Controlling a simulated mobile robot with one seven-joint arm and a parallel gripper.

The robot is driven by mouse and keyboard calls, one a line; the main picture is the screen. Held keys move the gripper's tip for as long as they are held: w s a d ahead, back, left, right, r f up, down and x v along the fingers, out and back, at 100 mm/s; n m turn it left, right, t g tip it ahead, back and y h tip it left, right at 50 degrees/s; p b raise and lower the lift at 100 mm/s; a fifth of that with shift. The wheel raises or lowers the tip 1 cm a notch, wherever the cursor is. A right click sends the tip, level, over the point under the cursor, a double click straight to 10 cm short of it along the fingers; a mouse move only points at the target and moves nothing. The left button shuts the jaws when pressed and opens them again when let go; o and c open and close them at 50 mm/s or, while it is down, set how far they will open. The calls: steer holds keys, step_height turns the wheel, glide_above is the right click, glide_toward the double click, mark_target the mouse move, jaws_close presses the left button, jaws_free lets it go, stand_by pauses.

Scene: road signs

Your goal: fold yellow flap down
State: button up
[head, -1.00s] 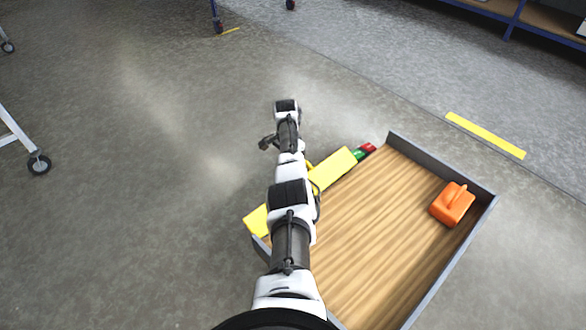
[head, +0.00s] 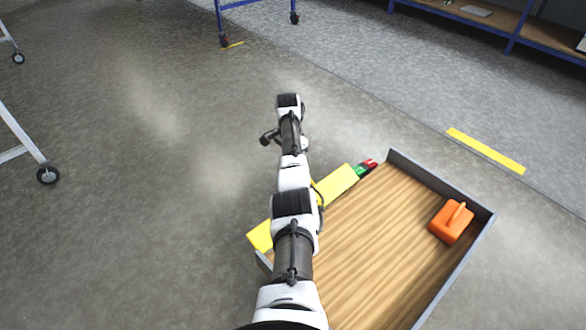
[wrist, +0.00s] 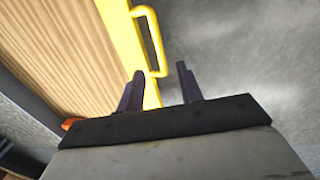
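The yellow flap (head: 341,181) stands along the left edge of the wood-floored tray (head: 385,235). My arm covers its middle in the head view. In the wrist view the flap (wrist: 121,36) is a yellow strip beside the wood, with a yellow loop handle (wrist: 154,38) sticking out from it. My gripper (wrist: 162,82) is open, its two dark fingers apart. The handle's near end lies just ahead of the gap between the fingertips. I cannot tell whether they touch it. My gripper is not clearly visible in the head view.
An orange block with a handle (head: 452,222) sits inside the tray at the right. Green (head: 360,171) and red (head: 370,163) pieces lie past the flap's far end. A wheeled frame (head: 28,142) stands at the left and shelving (head: 480,18) at the back. The floor left of the tray is clear.

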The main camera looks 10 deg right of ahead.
step_height(320, 180, up, 5)
steer(key=shift+w+a+f+p, duration=0.1)
steer(key=shift+w+p, duration=0.05)
steer(key=shift+p, duration=0.3)
